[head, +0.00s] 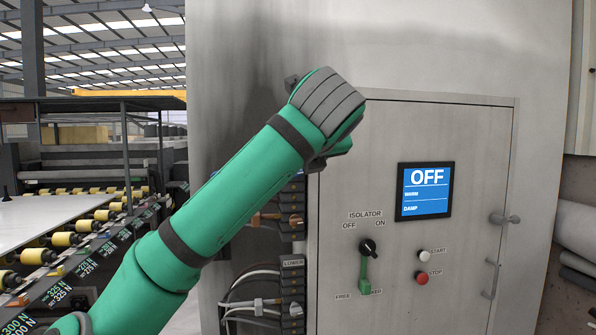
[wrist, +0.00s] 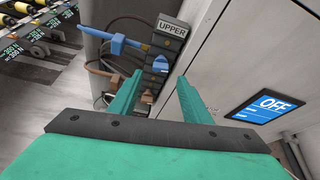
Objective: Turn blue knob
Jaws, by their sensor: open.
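Contact is not visible. In the head view my arm hides the upper block, and the fingers are not seen.
A grey cabinet door (head: 400,130) carries a blue OFF screen (head: 425,191), a black isolator knob (head: 368,248) with a green lever, and white (head: 424,256) and red (head: 421,278) buttons. A LOWER block (head: 292,263) with hoses stands left of it. A roller conveyor (head: 85,226) is further left.

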